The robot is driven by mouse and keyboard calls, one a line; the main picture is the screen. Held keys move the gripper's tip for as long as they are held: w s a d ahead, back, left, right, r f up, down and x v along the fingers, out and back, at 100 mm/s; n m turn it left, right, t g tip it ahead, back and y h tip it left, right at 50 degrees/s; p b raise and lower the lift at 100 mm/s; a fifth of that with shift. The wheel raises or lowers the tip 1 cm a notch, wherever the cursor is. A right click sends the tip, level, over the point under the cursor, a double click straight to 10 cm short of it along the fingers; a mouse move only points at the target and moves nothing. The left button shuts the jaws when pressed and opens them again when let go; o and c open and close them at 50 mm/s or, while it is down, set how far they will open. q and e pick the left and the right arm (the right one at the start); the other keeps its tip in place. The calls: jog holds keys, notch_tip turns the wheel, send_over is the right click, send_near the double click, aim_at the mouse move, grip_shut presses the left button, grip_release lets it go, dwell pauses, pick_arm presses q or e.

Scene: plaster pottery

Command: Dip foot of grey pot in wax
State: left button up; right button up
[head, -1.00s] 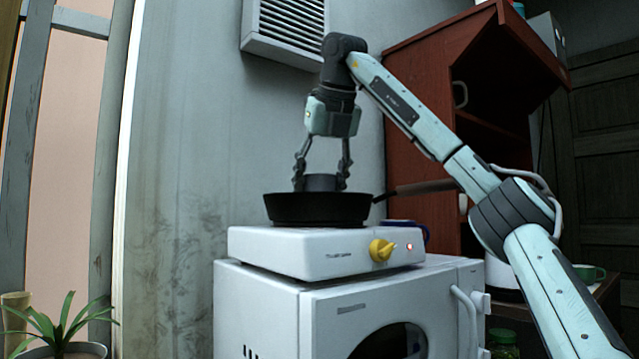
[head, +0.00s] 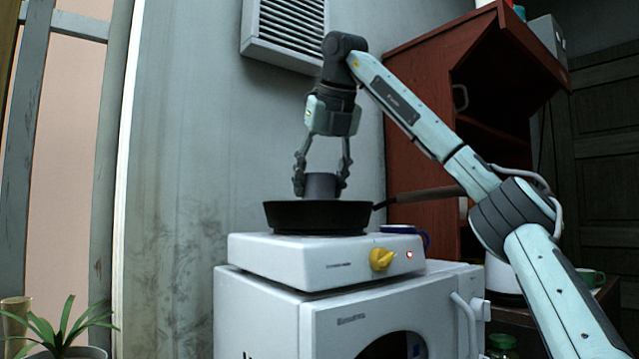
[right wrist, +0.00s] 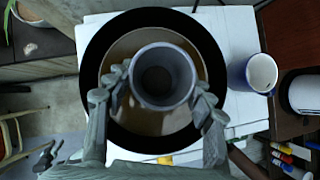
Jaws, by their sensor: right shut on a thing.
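The grey pot (head: 320,184) is an upright open cylinder over the middle of the dark pan (head: 317,217). My right gripper (head: 321,180) is shut on its sides from above. In the right wrist view the pot (right wrist: 163,78) shows its open mouth between the fingers, with brown liquid wax (right wrist: 148,121) around it inside the pan's black rim (right wrist: 92,60). The pan wall hides the pot's foot in the head view, so I cannot tell whether it touches the wax. My left gripper is not in view.
The pan sits on a white hotplate (head: 290,256) with a yellow knob (head: 382,259) and a lit red light, atop a white appliance (head: 400,310). The pan handle (head: 430,194) points right. A blue mug (right wrist: 260,73) stands close by. A red cabinet (head: 415,55) is behind.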

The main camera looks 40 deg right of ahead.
dwell(0.3)
jog(key=shift+r+p, duration=0.6)
jog(key=shift+r, duration=3.7)
